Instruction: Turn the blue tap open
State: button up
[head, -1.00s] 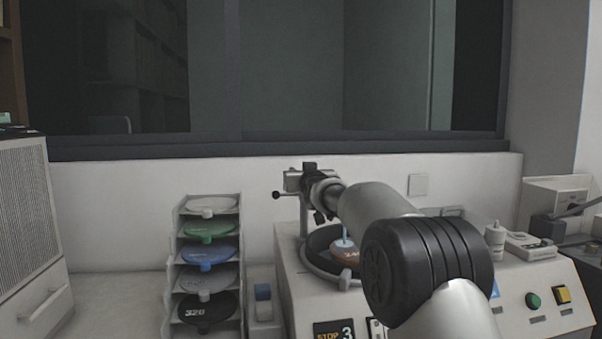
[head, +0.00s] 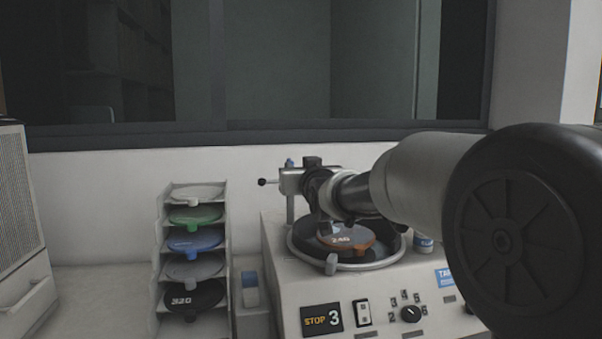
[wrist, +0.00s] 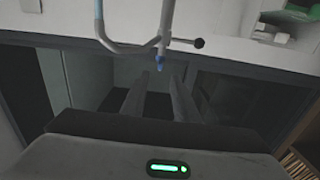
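The blue tap (wrist: 160,63) shows in the wrist view as a small blue piece on a bent grey pipe (wrist: 163,25). A small blue spot (head: 290,163) shows behind the press bracket in the head view, probably the same tap. My gripper (wrist: 160,82) is open, with its two dark fingers apart. In the wrist view the tap lies just beyond the fingertips, roughly in line with the gap; contact cannot be told. In the head view my gripper (head: 330,190) is over the machine bowl, its fingers hard to make out.
The machine (head: 283,260) has a round bowl with a brown-rimmed disc (head: 345,240) under my arm. A metal bracket with a black-knobbed lever (head: 263,182) stands at the back. A rack of coloured discs (head: 160,270) stands left. A dark-framed window (head: 270,70) is behind.

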jog(key=shift+v, duration=1.15)
jog(key=s+d+f+m+g+h, duration=0.15)
jog(key=s+d+f+g, duration=0.4)
jog(key=s, duration=0.75)
jog(key=s+d+f+m+g+h, duration=0.1)
jog(key=s+d+f+g+h, duration=0.1)
jog(key=s+d+f, duration=0.8)
jog(key=s+d+f+m+g+h, duration=0.1)
jog(key=s+d+f+g+h, duration=0.25)
jog(key=s, duration=1.15)
notch_tip(320, 180, up, 19)
jog(key=s+y+p, duration=0.1)
jog(key=s+p, duration=0.1)
jog(key=p, duration=1.9)
jog(key=shift+f+g+y+p, duration=0.15)
jog(key=shift+g+y+p, duration=0.15)
jog(key=shift+y, duration=0.1)
